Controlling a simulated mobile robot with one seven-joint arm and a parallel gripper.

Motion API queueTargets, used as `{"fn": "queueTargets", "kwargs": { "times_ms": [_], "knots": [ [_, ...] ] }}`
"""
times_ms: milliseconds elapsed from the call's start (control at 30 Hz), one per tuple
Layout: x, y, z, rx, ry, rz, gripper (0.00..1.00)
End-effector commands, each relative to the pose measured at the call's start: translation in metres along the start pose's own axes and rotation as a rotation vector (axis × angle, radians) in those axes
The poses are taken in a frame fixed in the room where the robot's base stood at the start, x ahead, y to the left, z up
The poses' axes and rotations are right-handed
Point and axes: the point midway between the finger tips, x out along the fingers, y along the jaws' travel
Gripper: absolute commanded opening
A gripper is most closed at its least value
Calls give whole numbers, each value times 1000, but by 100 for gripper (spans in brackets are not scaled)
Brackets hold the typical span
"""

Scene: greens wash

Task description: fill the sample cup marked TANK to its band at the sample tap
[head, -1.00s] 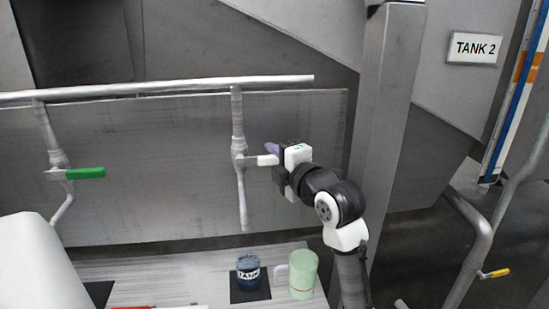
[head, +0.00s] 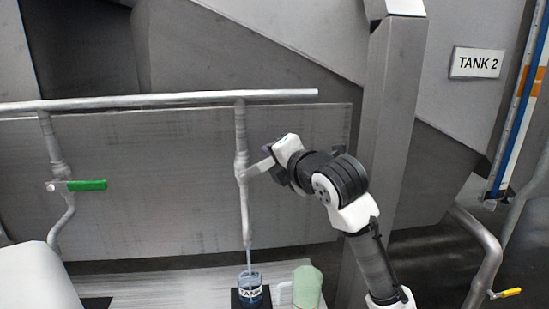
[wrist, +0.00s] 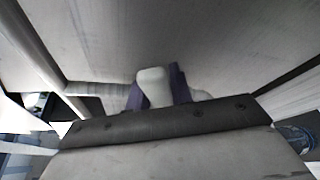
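The sample cup marked TANK (head: 250,293) is a clear bluish cup standing upright on a dark mat, under the spout of the sample tap (head: 242,205). A thin stream of water (head: 249,262) runs from the spout into the cup. The cup's band and water level are too small to tell. The tap's white lever (head: 260,167) is tilted, with its outer end up to the right. My gripper (head: 273,151) is at the lever's end. In the wrist view its purple fingers (wrist: 158,88) are closed on both sides of the white lever tip (wrist: 152,76).
A pale green mug (head: 307,287) stands close to the right of the cup. A second tap with a green handle (head: 87,185) hangs at the left from the same horizontal pipe (head: 160,100). A white rounded body (head: 35,275) fills the lower left. A metal post (head: 390,130) stands behind my arm.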

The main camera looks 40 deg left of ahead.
Motion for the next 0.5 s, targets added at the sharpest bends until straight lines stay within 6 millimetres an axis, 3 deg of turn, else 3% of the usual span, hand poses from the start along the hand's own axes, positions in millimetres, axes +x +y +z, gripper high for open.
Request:
{"fn": "queueTargets", "kwargs": {
  "times_ms": [33, 133, 500],
  "knots": [
    [0, 0, 0, 1, -1, 0, 29],
    [0, 0, 0, 1, 0, 0, 42],
    [-6, -1, 0, 0, -1, 2, 42]
  ]
}}
